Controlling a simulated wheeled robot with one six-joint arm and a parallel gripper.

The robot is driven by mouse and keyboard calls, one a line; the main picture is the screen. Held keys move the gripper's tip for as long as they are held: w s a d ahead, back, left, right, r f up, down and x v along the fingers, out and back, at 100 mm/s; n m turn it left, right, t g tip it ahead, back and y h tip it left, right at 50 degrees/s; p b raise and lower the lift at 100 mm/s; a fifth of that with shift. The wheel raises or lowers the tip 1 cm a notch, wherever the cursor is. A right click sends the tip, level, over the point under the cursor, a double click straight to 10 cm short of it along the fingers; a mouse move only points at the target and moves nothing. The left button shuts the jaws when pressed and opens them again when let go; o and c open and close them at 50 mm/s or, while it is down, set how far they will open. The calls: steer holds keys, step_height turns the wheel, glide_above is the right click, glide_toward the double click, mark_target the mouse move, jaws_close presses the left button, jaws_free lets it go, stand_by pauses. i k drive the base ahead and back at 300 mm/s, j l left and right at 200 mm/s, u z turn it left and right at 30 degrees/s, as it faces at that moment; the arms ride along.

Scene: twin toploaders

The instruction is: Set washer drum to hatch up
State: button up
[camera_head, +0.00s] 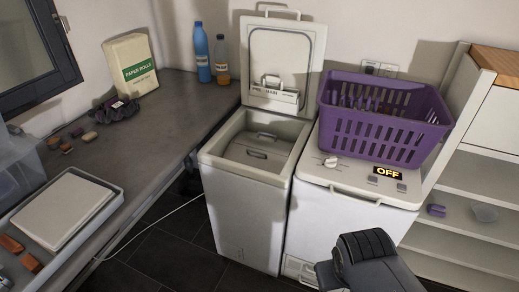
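The left toploader (239,213) is white, and its lid (284,58) stands open against the wall. A dispenser marked PRE and MAIN (272,92) is on the lid's inner side. In its opening lies a grey drum surface (243,156) with two small handle-like parts; I cannot tell whether these belong to the hatch. The right toploader (335,223) has its lid shut, with a white knob (330,162) and a display reading OFF (388,173). My gripper (365,247) is dark, at the bottom right, in front of the right toploader and apart from the drum. Its opening is not visible.
A purple basket (372,141) stands on the right toploader's lid. A grey counter (165,118) at the left holds bottles, a paper-rolls pack and a tray (62,215). A white cable (150,229) crosses the dark floor. Shelves (470,200) stand at the right.

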mark_target(272, 163)
steer(key=i+j, duration=0.4)
steer(key=i, duration=0.25)
steer(key=i+j+z, duration=0.1)
steer(key=i+j, duration=0.3)
steer(key=i, duration=0.2)
